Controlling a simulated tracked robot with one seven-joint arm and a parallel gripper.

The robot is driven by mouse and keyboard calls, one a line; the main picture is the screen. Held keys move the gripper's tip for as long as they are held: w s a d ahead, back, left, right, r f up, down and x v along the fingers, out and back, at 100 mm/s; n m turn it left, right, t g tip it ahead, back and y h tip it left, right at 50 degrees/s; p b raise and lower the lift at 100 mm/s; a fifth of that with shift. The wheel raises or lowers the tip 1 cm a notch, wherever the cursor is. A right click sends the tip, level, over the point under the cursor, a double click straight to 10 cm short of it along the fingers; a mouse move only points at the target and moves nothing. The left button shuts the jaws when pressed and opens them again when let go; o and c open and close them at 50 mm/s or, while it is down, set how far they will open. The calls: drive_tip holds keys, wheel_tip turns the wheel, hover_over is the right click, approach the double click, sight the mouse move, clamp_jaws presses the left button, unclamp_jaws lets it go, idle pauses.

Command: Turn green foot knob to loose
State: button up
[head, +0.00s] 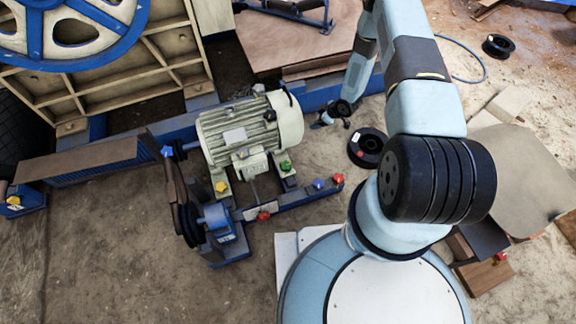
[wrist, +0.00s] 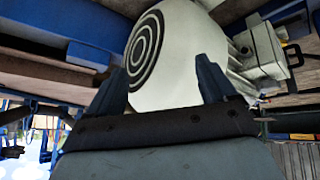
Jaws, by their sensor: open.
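The green foot knob (head: 285,166) sits at the foot of the cream ribbed motor (head: 240,132), on the side nearer my base in the head view. My gripper (head: 334,115) is low behind and right of the motor, apart from the knob. In the wrist view my gripper (wrist: 160,84) has its two dark fingers spread with nothing held between them. The motor's pale rounded end (wrist: 176,60), marked with dark rings, shows beyond the fingers. I cannot make out the green knob in the wrist view.
A yellow knob (head: 221,186), a blue knob (head: 319,183) and red knobs (head: 263,216) (head: 337,178) surround the motor on the blue frame. A belt pulley (head: 186,222) stands left. A black spool (head: 367,147) lies on the ground near my arm.

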sight(286, 165)
drive_tip(key=s+a+f+g+y, duration=0.1)
drive_tip(key=s+a+f+y, duration=0.35)
drive_tip(key=s+f, duration=0.9)
drive_tip(key=shift+n+h, duration=0.4)
drive_tip(key=shift+h, duration=0.35)
drive_tip(key=x, duration=1.4)
drive_tip(key=shift+a+f, duration=0.2)
drive_tip(key=shift+a, duration=0.2)
drive_tip(key=c, duration=1.1)
